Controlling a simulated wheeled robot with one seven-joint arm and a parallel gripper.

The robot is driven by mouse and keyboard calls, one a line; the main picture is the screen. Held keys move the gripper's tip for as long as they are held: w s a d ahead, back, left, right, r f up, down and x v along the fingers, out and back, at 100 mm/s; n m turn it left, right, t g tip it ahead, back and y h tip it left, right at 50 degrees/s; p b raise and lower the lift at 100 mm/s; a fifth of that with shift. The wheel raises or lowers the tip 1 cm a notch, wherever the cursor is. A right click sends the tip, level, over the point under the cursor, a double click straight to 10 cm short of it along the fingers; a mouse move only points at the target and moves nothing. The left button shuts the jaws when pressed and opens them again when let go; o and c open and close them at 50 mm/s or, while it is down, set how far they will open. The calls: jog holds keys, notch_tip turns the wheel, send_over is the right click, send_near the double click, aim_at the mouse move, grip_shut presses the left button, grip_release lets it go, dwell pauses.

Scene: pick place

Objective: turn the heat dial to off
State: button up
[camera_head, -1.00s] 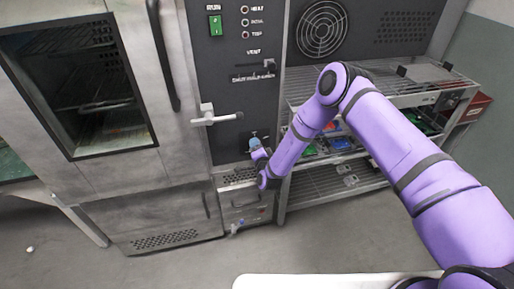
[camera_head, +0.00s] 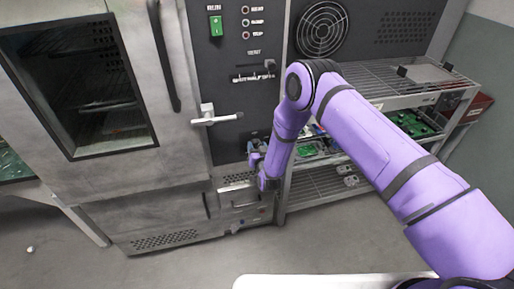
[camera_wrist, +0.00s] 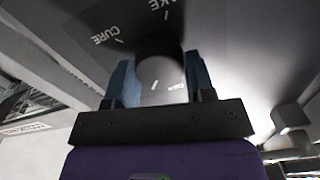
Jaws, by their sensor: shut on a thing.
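The heat dial (camera_wrist: 160,52) shows in the wrist view as a dark round knob on a grey panel, between two blue fingers. My gripper (camera_wrist: 161,82) is shut on it, one finger on each side. Around the dial are short marks and printed words; one reads "CURE" and another ends in "KE". A smaller word below the dial, between the fingers, is too blurred to read for sure. In the head view my gripper (camera_head: 255,154) is at the lower part of the dark oven panel, and it and my arm hide the dial there.
The oven's dark control panel (camera_head: 226,60) carries a green switch (camera_head: 215,26), and a door handle (camera_head: 216,117) sticks out above my gripper. A wire shelf rack (camera_head: 385,84) with green circuit boards (camera_head: 414,124) stands to the right, behind my arm.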

jog(key=n, duration=0.4)
jog(key=shift+s+f+n, duration=0.1)
jog(key=shift+n, duration=2.1)
jog(key=o, duration=0.9)
jog(key=v, duration=1)
jog(key=shift+s, duration=0.35)
